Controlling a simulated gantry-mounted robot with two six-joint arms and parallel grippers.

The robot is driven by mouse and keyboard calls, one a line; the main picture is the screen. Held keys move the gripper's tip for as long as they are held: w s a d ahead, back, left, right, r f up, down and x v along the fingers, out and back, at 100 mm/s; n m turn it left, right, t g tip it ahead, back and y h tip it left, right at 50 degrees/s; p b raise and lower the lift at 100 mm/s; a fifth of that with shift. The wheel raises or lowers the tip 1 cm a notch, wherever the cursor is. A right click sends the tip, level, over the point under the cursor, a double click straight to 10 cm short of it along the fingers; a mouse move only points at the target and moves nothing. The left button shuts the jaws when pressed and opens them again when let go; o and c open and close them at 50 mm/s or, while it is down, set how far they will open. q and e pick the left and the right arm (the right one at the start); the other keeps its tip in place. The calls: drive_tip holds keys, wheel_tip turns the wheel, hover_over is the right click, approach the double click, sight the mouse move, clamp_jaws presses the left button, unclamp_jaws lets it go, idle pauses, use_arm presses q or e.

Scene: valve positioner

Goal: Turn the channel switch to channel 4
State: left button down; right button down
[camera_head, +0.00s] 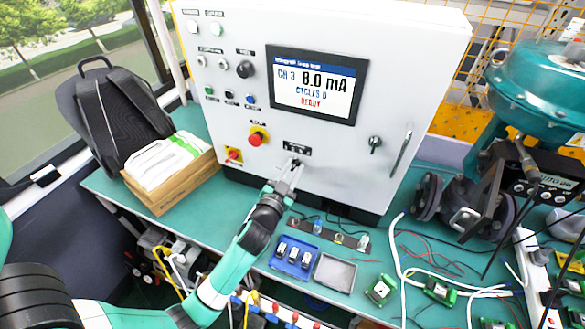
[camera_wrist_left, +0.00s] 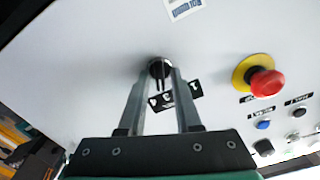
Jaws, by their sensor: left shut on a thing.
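The channel switch is a small dark knob (camera_wrist_left: 159,66) on the white cabinet front, with a black numbered label (camera_wrist_left: 176,96) beside it in the left wrist view. My left gripper (camera_wrist_left: 166,76) has its two fingers closed around the knob, one on each side. In the head view my left gripper (camera_head: 294,166) reaches up to the cabinet's lower middle and mostly hides the knob. The display (camera_head: 316,88) reads CH 3, 8.0 mA, CYCLES 0 and READY. My right gripper is not in view.
A red emergency button (camera_head: 257,137) on yellow sits left of the switch; another dark knob (camera_head: 375,143) and a handle (camera_head: 401,150) are to the right. Below, the green bench (camera_head: 335,243) holds a blue tray (camera_head: 283,265), small parts and cables. A cardboard box (camera_head: 166,186) stands left.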

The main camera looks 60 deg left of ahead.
use_arm(q)
drive_tip(key=shift+m+p, duration=0.85)
drive_tip(key=shift+m, duration=1.55)
drive_tip(key=c, duration=0.9)
unclamp_jaws()
drive_tip(key=shift+d, duration=0.1)
drive_tip(key=v, duration=1.1)
drive_tip(key=shift+s+d+b, duration=0.15)
drive_tip(key=shift+s+b, duration=0.05)
drive_tip(key=shift+b, duration=0.25)
